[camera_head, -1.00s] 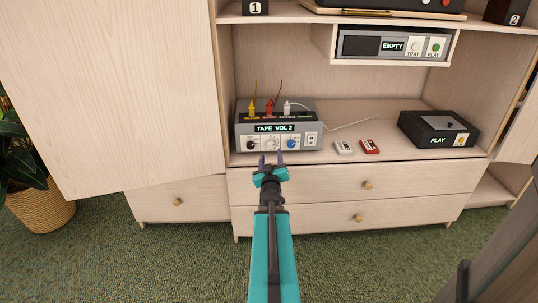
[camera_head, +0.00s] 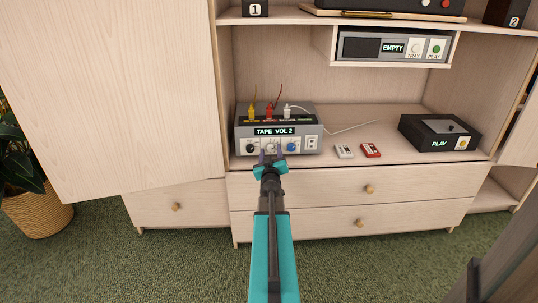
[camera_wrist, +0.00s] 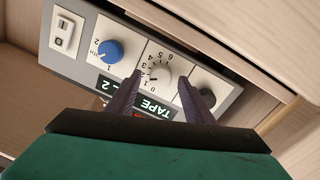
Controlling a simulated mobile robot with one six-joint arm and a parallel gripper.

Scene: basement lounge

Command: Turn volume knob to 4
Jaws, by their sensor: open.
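The amplifier (camera_head: 303,118) is a grey box on the cabinet shelf; its display (camera_head: 275,131) reads "TAPE VOL 2". On its front are a black knob (camera_head: 251,148), a white middle knob (camera_head: 271,147) and a blue knob (camera_head: 292,146). In the wrist view, the white knob (camera_wrist: 157,73) has a scale numbered from 0 to 6, and the blue knob (camera_wrist: 110,51) has marks 1 and 2. My gripper (camera_head: 271,155) is open in front of the white knob. In the wrist view its fingertips (camera_wrist: 160,78) stand to either side of that knob; contact cannot be told.
Yellow, red and white plugs (camera_head: 269,111) with cables stand on the amplifier's top. Two cassettes (camera_head: 357,151) and a black player (camera_head: 440,132) marked "PLAY" are to the right. An open cabinet door (camera_head: 110,95) is at left. A disc unit (camera_head: 392,45) showing "EMPTY" is above.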

